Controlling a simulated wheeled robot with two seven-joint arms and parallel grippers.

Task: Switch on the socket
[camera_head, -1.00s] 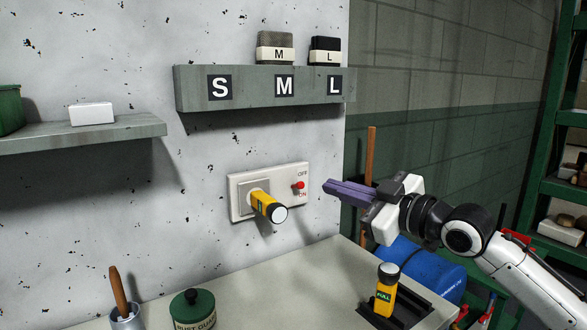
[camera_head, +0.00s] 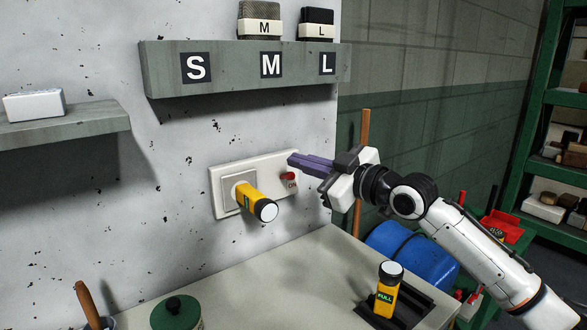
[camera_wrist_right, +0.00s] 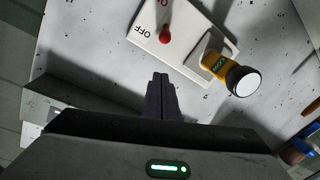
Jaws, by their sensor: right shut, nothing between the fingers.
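The white socket plate (camera_head: 214,192) is on the grey wall, with a yellow and black plug-like cylinder (camera_head: 252,200) stuck in its left part. Its red switch (camera_head: 289,175) is at the right, by the ON mark; the OFF mark is hidden in the head view. In the right wrist view the red switch (camera_wrist_right: 165,35) and the OFF mark both show. My right gripper (camera_head: 291,160) is shut and empty, its purple fingers just above the switch in the head view. In the wrist view the fingertips (camera_wrist_right: 161,76) appear apart from the switch. My left gripper is not in view.
A grey shelf (camera_head: 220,68) marked S, M and L juts out above the socket. A yellow cylinder marked FULL (camera_head: 385,290) stands in a dark holder on the bench (camera_head: 270,285). A green tin (camera_head: 176,314) stands at the front.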

